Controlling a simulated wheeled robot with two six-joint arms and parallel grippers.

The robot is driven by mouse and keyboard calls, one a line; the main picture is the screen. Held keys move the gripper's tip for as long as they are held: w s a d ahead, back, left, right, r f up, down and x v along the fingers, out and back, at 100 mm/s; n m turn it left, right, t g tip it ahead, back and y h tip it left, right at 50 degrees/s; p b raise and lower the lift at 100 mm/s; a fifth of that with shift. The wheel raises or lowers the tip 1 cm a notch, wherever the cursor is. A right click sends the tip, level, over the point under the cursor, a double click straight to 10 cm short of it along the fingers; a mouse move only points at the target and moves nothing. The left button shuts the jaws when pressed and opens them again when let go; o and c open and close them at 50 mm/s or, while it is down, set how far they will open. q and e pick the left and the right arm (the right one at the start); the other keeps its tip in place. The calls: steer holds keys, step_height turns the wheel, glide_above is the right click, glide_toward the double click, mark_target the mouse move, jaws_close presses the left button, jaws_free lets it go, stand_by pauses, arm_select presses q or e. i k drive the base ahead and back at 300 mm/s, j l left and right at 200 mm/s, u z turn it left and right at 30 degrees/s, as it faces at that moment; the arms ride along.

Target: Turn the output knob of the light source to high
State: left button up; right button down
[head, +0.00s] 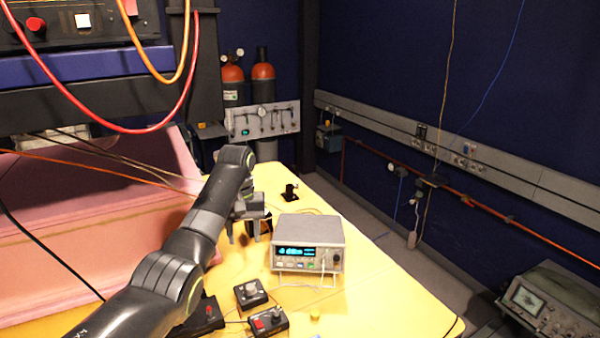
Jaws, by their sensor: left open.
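A grey bench instrument (307,245) with a lit blue display and small front buttons stands on the yellow table; I cannot tell whether it is the light source. Two small dark control boxes sit in front of it to the left: one (250,293) has a grey knob on top, the other (268,321) a red part and a lighter one. No output marking is readable. My left gripper (246,232) is open and empty, fingers pointing down, left of the instrument and apart from it. My right gripper is not in view.
Pink foam (90,235) fills the left side. Thin cables cross the yellow table (385,300). A small black mount (290,193) stands behind the instrument, and a small yellow piece (315,316) lies near the front. The table's right part is mostly clear.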

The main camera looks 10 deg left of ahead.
mark_target(276, 316)
steer(key=k+l, duration=0.2)
steer(key=k, duration=0.25)
steer(key=k+l, duration=0.2)
steer(key=k, duration=0.3)
steer(key=k+l, duration=0.2)
steer(key=k, duration=0.25)
